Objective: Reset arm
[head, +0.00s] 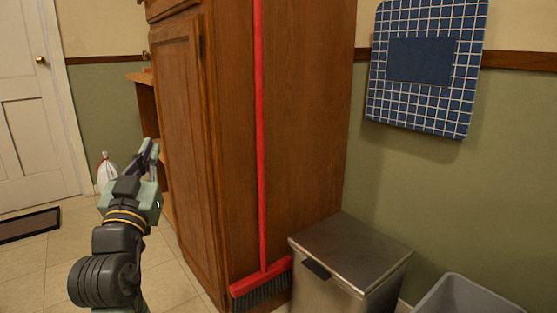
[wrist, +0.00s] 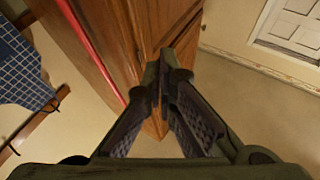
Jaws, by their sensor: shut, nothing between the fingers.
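My gripper (head: 150,150) is at the left of the head view, in front of the wooden cabinet's front edge, with the arm reaching up from the bottom. Its fingers are shut and nothing is held. In the wrist view the two fingers of my gripper (wrist: 162,75) meet at their tips in the middle of the picture. The wooden cabinet (head: 180,130) stands behind and to the right of the arm. It also shows past the fingers in the wrist view (wrist: 125,30). I cannot tell the exact gap between the fingers and the cabinet.
A red broom (head: 261,150) leans upright on the cabinet's side. A metal bin (head: 350,250) and a grey bin (head: 465,298) stand to the right. A blue checked cloth (head: 425,65) hangs on the wall. Floor is open there.

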